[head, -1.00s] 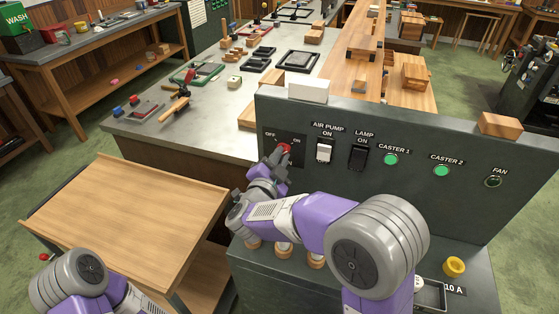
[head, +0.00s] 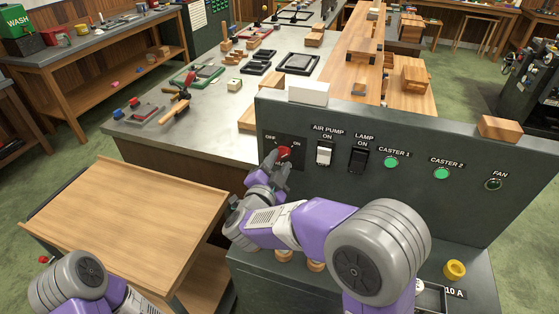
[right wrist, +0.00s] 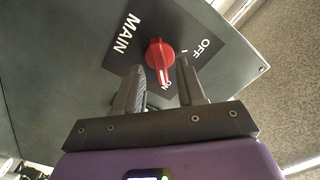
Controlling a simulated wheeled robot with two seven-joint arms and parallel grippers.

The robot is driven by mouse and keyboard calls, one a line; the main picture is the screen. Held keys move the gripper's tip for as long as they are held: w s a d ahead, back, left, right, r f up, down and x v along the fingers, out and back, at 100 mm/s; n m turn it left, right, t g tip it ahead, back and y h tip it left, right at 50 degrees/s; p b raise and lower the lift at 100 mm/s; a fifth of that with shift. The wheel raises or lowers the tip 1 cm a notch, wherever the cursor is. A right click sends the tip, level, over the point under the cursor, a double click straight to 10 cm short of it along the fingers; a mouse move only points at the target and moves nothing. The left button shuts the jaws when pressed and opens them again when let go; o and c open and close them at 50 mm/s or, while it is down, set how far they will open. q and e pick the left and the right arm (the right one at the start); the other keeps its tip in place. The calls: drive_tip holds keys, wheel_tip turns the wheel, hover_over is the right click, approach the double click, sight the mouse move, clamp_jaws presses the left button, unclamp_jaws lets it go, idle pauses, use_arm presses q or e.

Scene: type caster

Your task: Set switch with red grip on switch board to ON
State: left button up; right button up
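The switch board (head: 430,205) is a dark upright panel in the head view. Its switch with the red grip (head: 284,153) sits at the left, near the OFF and ON marks. In the right wrist view the red grip (right wrist: 160,53) has a round hub and a narrow bar with a white line, pointing at the partly covered ON mark. My right gripper (right wrist: 160,66) is open, with a finger on either side of the bar's end and visible gaps. It also shows in the head view (head: 271,165), just below the grip. My left gripper is out of view.
Air pump (head: 323,154) and lamp (head: 358,159) switches sit just right of the red grip. Green caster lights (head: 391,163) and a dark fan light (head: 493,184) follow.

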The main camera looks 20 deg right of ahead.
drive_tip(key=v, duration=0.6)
drive_tip(key=shift+s, duration=0.15)
drive_tip(key=shift+a, duration=0.15)
